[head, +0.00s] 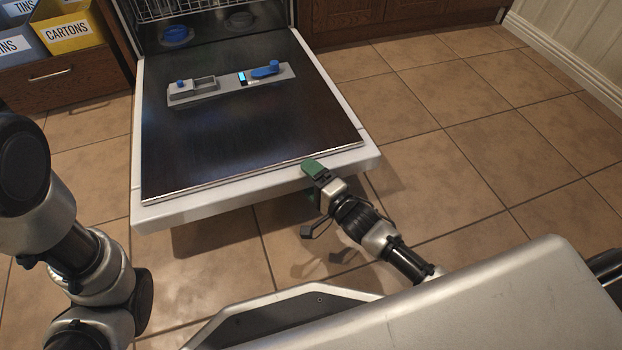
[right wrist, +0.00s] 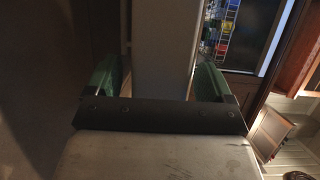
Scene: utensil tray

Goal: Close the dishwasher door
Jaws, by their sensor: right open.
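The dishwasher door (head: 250,192) is folded down, open, with its dark inner panel facing up and a white rim around it. A grey dispenser strip with blue parts (head: 232,82) sits on that panel. My right gripper (head: 314,174) is at the free edge of the door, near its right corner. In the right wrist view the open green fingers (right wrist: 158,78) stand on either side of the pale door edge (right wrist: 161,45). Whether they touch it is unclear. My left arm shows at the left, its gripper out of view.
The dishwasher's rack (head: 168,8) shows at the top, inside the opening. A wooden drawer (head: 70,88) with labelled yellow and blue bins stands to the left. Wooden cabinets (head: 385,18) are behind at the right. The tiled floor (head: 470,120) right of the door is clear.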

